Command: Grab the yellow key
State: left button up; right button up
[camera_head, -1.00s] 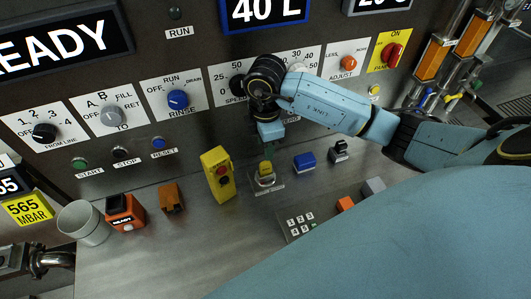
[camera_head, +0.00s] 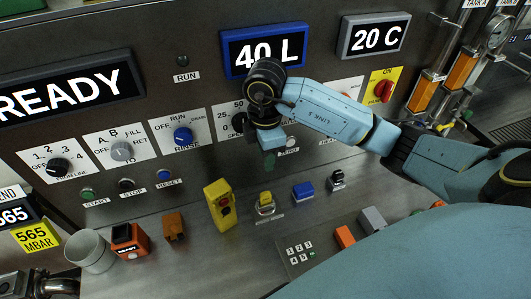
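A small yellow key (camera_head: 265,197) stands upright in a light holder on the sloping console, in a row with a blue one and a black one. My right gripper (camera_head: 270,160) points down above the yellow key, with a visible gap between them. Its fingers are small and seen from behind the wrist, so I cannot tell whether they are open or shut. My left gripper is not in view.
A yellow box (camera_head: 219,205) with a red button stands left of the key. The blue key (camera_head: 303,191) and the black key (camera_head: 337,180) stand to the right. Rotary knobs, including a blue one (camera_head: 183,136), line the panel behind my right arm.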

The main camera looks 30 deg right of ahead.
aim_at(264, 197)
jog(key=k, duration=1.5)
